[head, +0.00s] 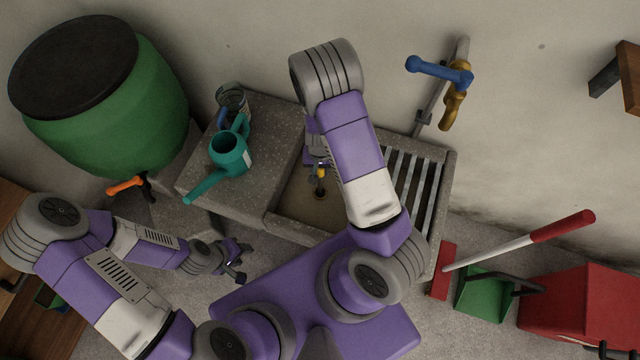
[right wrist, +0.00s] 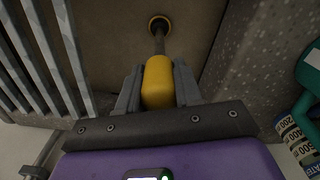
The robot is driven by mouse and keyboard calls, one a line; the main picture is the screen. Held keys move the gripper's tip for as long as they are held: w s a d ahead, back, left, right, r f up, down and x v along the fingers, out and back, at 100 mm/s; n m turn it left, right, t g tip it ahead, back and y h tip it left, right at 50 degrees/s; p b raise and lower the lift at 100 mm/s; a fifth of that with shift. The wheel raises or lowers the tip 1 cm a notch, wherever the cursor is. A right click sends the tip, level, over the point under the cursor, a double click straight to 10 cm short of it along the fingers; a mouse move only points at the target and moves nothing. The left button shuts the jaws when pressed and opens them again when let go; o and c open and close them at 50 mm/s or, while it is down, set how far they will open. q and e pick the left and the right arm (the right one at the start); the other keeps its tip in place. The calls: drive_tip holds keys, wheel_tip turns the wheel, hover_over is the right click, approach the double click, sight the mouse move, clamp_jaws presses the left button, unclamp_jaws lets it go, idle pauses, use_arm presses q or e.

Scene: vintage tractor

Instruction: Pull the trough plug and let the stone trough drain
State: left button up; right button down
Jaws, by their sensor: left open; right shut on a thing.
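The stone trough (head: 447,190) stands against the wall, with a sunken basin (head: 292,208) in its middle. A plug with a yellow handle (head: 320,172) stands upright over the dark drain (head: 319,194) in the basin floor. My right gripper (head: 319,158) reaches down into the basin. In the right wrist view it is shut on the yellow handle (right wrist: 158,82), whose dark stem runs to the brass-ringed drain (right wrist: 159,23). I cannot tell whether the plug is seated or lifted, or how much water there is. My left gripper (head: 240,264) is open and empty, left of the trough.
A teal watering can (head: 230,152) and a clear jug (head: 232,98) stand on the trough's left ledge. Metal bars (head: 408,190) cover its right part. A blue-levered brass tap (head: 453,100) is on the wall. A green barrel (head: 110,120) stands left, a red box (head: 590,305) right.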

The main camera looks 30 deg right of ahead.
drive_tip(key=shift+r+p, duration=1.15)
drive_tip(key=shift+r, duration=0.2)
drive_tip(key=shift+r+p, duration=1.9)
drive_tip(key=shift+r, duration=0.05)
